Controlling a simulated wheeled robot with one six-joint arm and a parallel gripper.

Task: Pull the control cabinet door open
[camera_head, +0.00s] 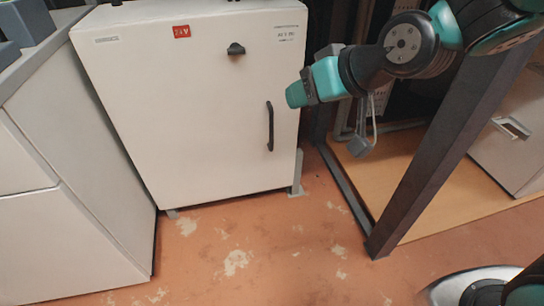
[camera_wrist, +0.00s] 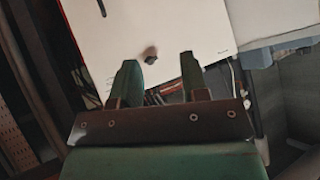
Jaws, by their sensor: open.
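The control cabinet (camera_head: 185,110) is a pale, upright box with a red 24V label. Its front door looks shut. A black vertical handle (camera_head: 270,126) is on the door's right side, and a dark knob (camera_head: 236,49) sits near the top. My gripper (camera_head: 293,95) is in front of the cabinet's right edge, to the upper right of the handle and apart from it in the picture. In the wrist view, its two fingers (camera_wrist: 158,72) are spread with nothing held between them. The knob (camera_wrist: 150,56) shows between them, and part of the handle (camera_wrist: 102,8) shows at the top edge.
A pale unit (camera_head: 70,200) stands close on the left. A dark frame post (camera_head: 435,150) rises at the right, with a grey box on a cable (camera_head: 360,146) behind my arm. The worn orange floor (camera_head: 240,250) before the cabinet is clear.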

